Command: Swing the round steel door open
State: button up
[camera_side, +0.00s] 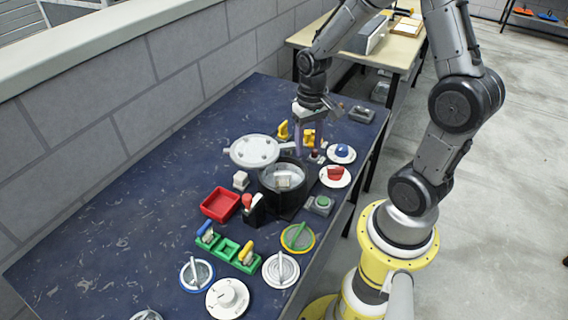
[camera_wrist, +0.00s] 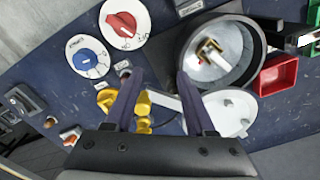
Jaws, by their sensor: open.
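The round steel door (camera_side: 254,151) is a pale grey disc with several small studs. It stands swung away from the dark round chamber (camera_side: 272,202), to its upper left in the side view, and the chamber's mouth is uncovered. The door (camera_wrist: 232,114) also shows in the wrist view below the chamber rim (camera_wrist: 258,58), partly behind a finger. A light block with a yellowish part lies inside the chamber. My gripper (camera_wrist: 158,76) is open with nothing between its fingers. In the side view my gripper (camera_side: 311,139) is above the table, behind and right of the chamber.
Yellow handles (camera_side: 283,130) stand close to my gripper. Dials with a blue knob (camera_side: 342,152) and a red knob (camera_side: 335,174) sit right of the chamber. A red tray (camera_side: 220,205) and a green rack (camera_side: 228,248) are in front. The table's left part is clear.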

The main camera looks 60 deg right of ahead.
notch_tip(320, 180, up, 8)
jog(key=shift+f, duration=0.25)
dwell(0.4)
